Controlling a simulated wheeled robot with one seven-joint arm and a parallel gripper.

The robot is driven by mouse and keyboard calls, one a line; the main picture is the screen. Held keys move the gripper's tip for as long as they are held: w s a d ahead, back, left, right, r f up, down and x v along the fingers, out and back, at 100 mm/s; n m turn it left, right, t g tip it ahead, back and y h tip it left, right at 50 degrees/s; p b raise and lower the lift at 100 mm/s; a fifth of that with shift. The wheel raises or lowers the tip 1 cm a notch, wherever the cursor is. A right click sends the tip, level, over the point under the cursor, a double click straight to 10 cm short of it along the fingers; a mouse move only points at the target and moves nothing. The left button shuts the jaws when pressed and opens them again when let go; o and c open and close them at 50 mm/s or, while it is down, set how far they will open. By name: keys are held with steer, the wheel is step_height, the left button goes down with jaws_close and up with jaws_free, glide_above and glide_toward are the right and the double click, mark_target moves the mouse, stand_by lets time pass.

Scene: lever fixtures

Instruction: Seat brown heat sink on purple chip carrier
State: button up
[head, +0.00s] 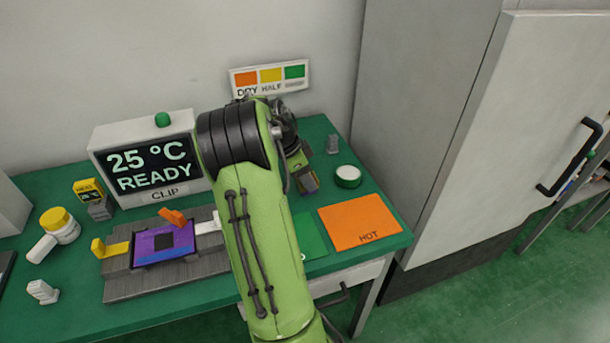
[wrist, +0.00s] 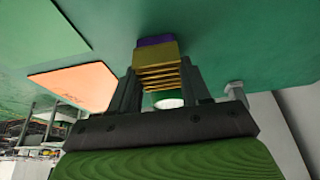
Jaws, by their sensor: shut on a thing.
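The purple chip carrier (head: 180,238) lies on a grey ridged fixture (head: 140,288) on the table, with a dark square in its middle. Around it are a yellow lever (head: 112,248), an orange lever (head: 173,217) and a white lever (head: 207,226). My gripper (wrist: 155,82) is shut on the brown heat sink (wrist: 156,58), a finned block with a purple face at its far end. In the head view the heat sink (head: 308,182) is partly hidden by my arm, right of the fixture and apart from the carrier.
An orange HOT mat (head: 358,222) lies at the front right, beside a green mat (head: 310,236). A round white-topped tin (head: 347,176) and a small grey block (head: 332,144) stand behind. A display (head: 145,160) reads 25 °C READY.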

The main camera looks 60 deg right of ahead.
steer(key=o, duration=1.6)
steer(key=shift+c, duration=0.2)
steer(key=shift+r+p, duration=2.8)
steer(key=shift+r, duration=0.75)
